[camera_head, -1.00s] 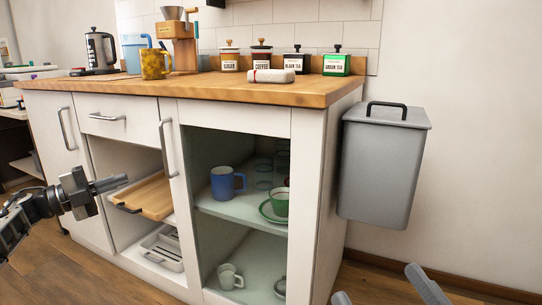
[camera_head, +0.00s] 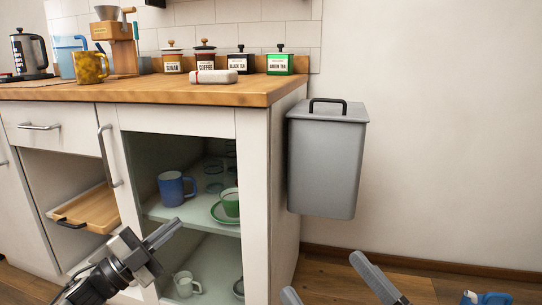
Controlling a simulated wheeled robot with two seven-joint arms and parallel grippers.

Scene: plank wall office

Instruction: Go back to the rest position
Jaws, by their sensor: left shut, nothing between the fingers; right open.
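My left gripper (camera_head: 160,236) is shut and empty. It is in front of the cabinet (camera_head: 259,180), before the open lower section, and its arm comes in from the lower left. My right gripper (camera_head: 326,280) is at the bottom edge, right of the cabinet, with its two fingers apart and nothing between them. Most of the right arm is out of view.
A wooden counter (camera_head: 200,96) holds jars, a yellow mug (camera_head: 90,67) and a kettle (camera_head: 28,52). The open shelf holds a blue mug (camera_head: 171,188) and a green cup (camera_head: 230,203). A grey bin (camera_head: 325,160) hangs at the cabinet's right side. Floor at right is partly clear.

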